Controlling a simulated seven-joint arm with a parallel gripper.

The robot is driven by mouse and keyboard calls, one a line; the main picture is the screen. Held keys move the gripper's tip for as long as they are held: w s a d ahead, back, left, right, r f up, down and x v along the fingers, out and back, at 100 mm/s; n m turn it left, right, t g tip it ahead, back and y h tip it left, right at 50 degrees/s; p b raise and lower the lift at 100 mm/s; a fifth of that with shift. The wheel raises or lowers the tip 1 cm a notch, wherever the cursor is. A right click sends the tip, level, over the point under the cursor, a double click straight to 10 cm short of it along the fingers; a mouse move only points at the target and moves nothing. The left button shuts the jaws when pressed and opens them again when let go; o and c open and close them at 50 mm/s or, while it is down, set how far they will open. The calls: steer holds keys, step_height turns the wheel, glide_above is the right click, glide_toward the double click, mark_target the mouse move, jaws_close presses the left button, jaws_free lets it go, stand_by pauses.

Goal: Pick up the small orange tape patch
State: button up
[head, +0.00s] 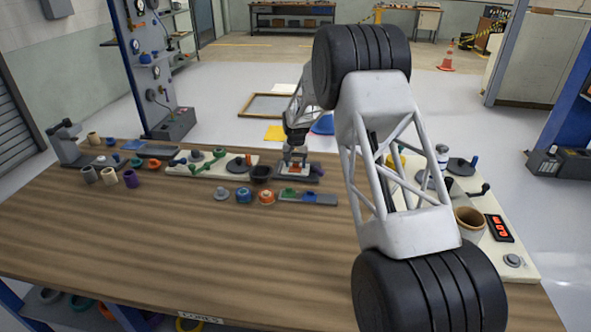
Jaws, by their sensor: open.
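My gripper (294,162) is at the back middle of the wooden bench, pointing down and open. A small orange patch (295,170) shows right under and between its fingertips, on a small pale and dark holder (290,178). The fingers partly cover the patch. I cannot tell whether they touch it.
A dark cup (261,174) stands just left of the holder. A cream panel (200,168) is left; another, with a tan cup (469,221), is right. The front bench is clear.

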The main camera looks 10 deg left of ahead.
mark_target(296, 164)
stand_by(0.3)
steer(key=c, duration=1.1)
steer(key=shift+o, duration=0.2)
steer(key=shift+r, duration=0.2)
steer(key=shift+r, duration=1.6)
steer(key=s+d, duration=0.1)
steer(key=s, duration=0.4)
steer(key=s+d+r, duration=0.1)
steer(key=s+d, duration=0.1)
steer(key=s, duration=0.3)
steer(key=s+d, duration=0.2)
steer(key=s, duration=0.3)
steer(key=shift+s+r, duration=0.1)
steer(key=shift+r, duration=0.1)
steer(key=shift+r, duration=0.3)
steer(key=shift+r, duration=1.05)
steer(key=shift+r, duration=0.35)
